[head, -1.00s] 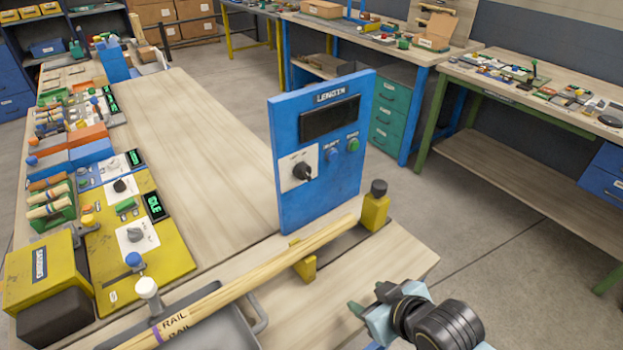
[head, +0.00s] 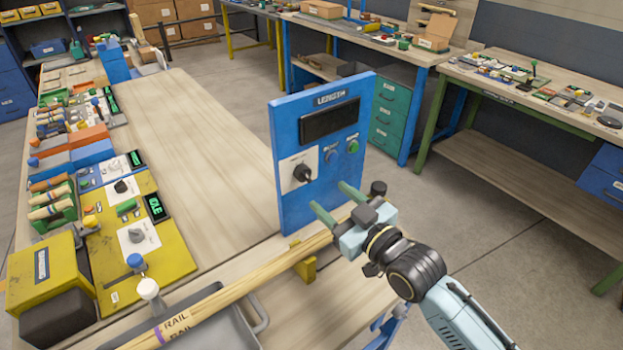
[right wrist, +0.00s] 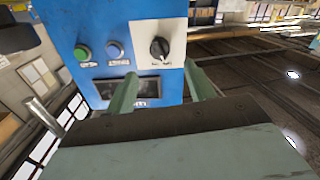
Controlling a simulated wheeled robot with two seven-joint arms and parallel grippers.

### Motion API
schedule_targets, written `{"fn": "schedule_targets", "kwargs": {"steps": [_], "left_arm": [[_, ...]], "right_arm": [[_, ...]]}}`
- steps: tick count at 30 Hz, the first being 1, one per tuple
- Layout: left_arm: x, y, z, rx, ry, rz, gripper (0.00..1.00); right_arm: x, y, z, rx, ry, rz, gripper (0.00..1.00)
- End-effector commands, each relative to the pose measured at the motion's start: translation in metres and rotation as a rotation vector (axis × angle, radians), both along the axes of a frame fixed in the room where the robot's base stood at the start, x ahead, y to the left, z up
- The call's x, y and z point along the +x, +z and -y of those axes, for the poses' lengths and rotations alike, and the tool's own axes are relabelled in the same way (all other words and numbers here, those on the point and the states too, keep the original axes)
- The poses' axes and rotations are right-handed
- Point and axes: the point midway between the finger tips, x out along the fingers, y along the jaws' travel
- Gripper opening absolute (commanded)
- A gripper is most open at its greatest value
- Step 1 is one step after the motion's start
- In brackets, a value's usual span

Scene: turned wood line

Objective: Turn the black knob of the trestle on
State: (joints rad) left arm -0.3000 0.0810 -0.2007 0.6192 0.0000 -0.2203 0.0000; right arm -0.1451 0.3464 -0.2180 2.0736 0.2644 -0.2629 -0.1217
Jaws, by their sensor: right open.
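The blue panel (head: 290,125) marked LENGTH stands upright at the edge of the wooden bench. Its black knob (head: 302,173) sits on a white plate at the panel's lower left, with a dark display above. My right gripper (head: 335,203) is open and empty, in front of the panel, right of and below the knob in the head view. In the right wrist view the knob (right wrist: 159,48) appears beyond the two green fingers (right wrist: 163,88), apart from them. The lettering by the knob is too small to read. My left gripper is not in view.
A blue button (head: 331,152) and a green button (head: 352,146) are beside the knob. Wooden rails (head: 245,283) lie below the panel, near my right gripper. Yellow control boxes (head: 165,255) are at left.

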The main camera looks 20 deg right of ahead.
Motion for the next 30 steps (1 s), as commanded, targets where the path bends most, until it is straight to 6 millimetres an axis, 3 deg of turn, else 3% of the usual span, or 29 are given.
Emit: {"fn": "schedule_targets", "kwargs": {"steps": [6,12,24,30], "left_arm": [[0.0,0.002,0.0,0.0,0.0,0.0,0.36],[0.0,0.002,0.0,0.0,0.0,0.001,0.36],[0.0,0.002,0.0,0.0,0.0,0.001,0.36],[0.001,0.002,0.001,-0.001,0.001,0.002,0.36]], "right_arm": [[0.041,0.001,-0.014,0.001,-0.001,0.002,0.54],[0.064,0.0,-0.023,-0.001,0.0,0.0,0.54],[0.071,0.0,-0.026,-0.001,0.0,-0.001,0.54],[0.071,0.0,-0.025,-0.001,0.0,-0.001,0.29]]}}
